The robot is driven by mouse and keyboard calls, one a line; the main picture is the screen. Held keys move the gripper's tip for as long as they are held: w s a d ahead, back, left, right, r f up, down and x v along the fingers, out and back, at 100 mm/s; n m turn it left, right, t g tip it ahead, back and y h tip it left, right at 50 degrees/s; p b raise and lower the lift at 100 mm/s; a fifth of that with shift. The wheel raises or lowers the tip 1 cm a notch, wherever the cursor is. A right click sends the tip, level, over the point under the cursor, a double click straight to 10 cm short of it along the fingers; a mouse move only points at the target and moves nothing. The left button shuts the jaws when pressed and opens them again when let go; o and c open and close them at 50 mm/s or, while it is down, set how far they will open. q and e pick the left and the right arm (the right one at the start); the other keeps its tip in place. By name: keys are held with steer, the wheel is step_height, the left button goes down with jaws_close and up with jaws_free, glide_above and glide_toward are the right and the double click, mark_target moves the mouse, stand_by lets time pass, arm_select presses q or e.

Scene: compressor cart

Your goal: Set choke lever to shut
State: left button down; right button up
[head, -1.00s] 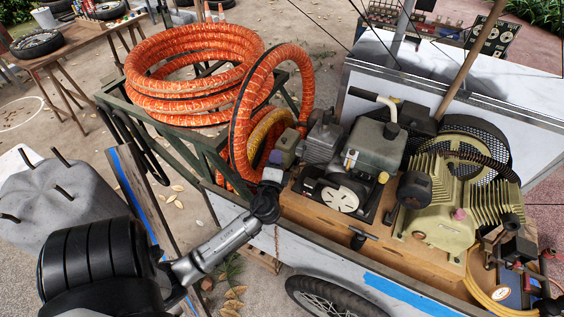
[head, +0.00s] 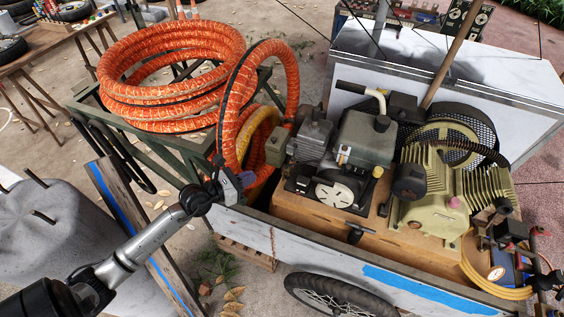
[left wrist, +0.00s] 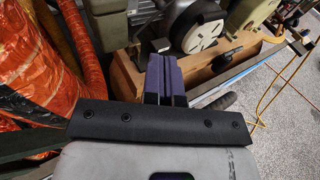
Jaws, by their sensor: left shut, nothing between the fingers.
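The engine (head: 365,140) with its grey tank and round pale recoil cover (head: 335,194) stands on the wooden bed of the compressor cart. A small pale lever-like part (head: 344,155) shows on the engine's near side; I cannot tell for sure whether it is the choke lever or how it is set. My left gripper (head: 245,179) is left of the engine, apart from it, by the cart's near left corner. In the left wrist view its purple fingers (left wrist: 163,76) are together and empty, pointing toward the engine's base. My right gripper is not in view.
Orange hose coils (head: 170,75) lie on a green frame left of the engine, and a hose loop (head: 228,130) rises close behind my left gripper. The yellow-green compressor (head: 435,205) is to the right. A T-handle (head: 356,232) stands out at the cart's near side.

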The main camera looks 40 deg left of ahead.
arm_select(q)
steer(key=b+x, duration=0.1)
steer(key=x, duration=1.2)
steer(key=shift+w, duration=0.35)
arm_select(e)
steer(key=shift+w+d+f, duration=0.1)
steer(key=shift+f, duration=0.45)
arm_select(q)
steer(key=shift+d, duration=0.15)
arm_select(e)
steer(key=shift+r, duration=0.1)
